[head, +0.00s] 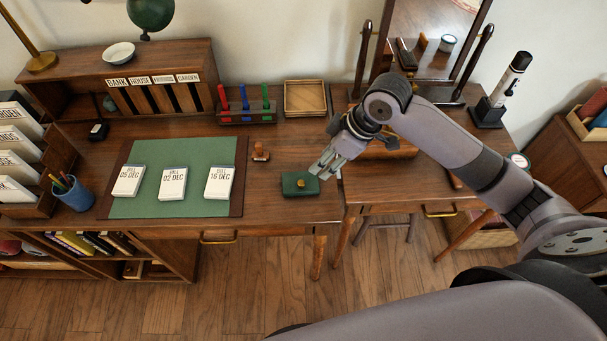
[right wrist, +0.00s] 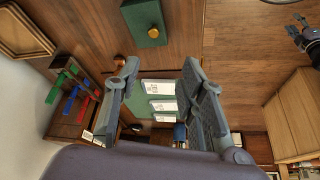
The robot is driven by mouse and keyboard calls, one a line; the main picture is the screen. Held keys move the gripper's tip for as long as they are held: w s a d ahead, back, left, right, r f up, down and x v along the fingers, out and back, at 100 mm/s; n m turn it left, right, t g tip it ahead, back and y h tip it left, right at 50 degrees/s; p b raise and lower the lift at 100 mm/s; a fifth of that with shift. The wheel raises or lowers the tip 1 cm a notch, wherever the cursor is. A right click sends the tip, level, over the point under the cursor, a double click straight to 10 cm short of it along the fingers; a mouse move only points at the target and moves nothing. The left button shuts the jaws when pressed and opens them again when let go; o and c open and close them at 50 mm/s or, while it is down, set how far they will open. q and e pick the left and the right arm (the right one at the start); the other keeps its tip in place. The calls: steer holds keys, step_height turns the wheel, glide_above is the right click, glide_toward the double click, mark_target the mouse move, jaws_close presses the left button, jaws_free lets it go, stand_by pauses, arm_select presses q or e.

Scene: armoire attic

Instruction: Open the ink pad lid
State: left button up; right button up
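The ink pad (head: 300,184) is a small dark green box with a brass knob on top, at the front right of the left desk. Its lid looks closed. It also shows at the top of the right wrist view (right wrist: 144,24). My right gripper (head: 322,171) is just behind and right of it, raised above the desk. In the right wrist view the two fingers (right wrist: 160,68) stand wide apart with nothing between them. A dark shape at that view's right edge looks like my left gripper (right wrist: 306,36); its fingers are too small to read.
A wooden stamp (head: 260,152) stands left of the ink pad. A green mat (head: 196,150) with three bill pads lies further left. The mirror table (head: 385,196) stands at the right.

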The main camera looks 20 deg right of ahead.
mark_target(301, 183)
steer(key=shift+n, duration=0.3)
steer(key=x, duration=0.9)
steer(key=w+d+p+x, duration=0.1)
steer(key=x, duration=0.4)
steer(key=shift+w+a+f, duration=0.1)
jaws_close()
stand_by(0.5)
